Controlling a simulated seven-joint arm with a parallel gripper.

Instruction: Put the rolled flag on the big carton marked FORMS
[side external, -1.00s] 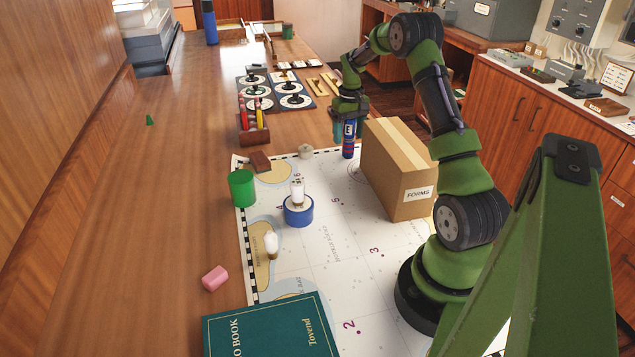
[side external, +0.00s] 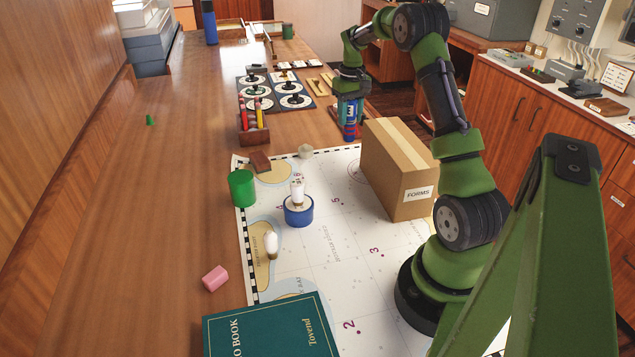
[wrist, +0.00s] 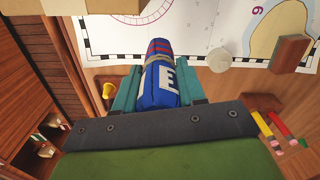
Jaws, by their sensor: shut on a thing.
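The rolled flag (side external: 350,119) is a blue roll with a white letter patch and red stripes at its lower end. My gripper (side external: 348,108) is shut on it and holds it upright, beyond the far end of the carton. Whether its lower end touches the table is hard to tell. In the wrist view the flag (wrist: 160,83) sits between the two teal fingers of my gripper (wrist: 157,90). The big carton marked FORMS (side external: 400,170) stands closed on the chart, its flat taped top bare. Its edge also shows in the wrist view (wrist: 95,6).
The chart (side external: 330,230) bears a white bulb in a blue holder (side external: 299,212) and a loose bulb (side external: 271,245). A green cup (side external: 242,188), a brown block (side external: 260,162) and a pencil holder (side external: 253,132) stand left of the flag. A big teal book (side external: 270,335) lies in front.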

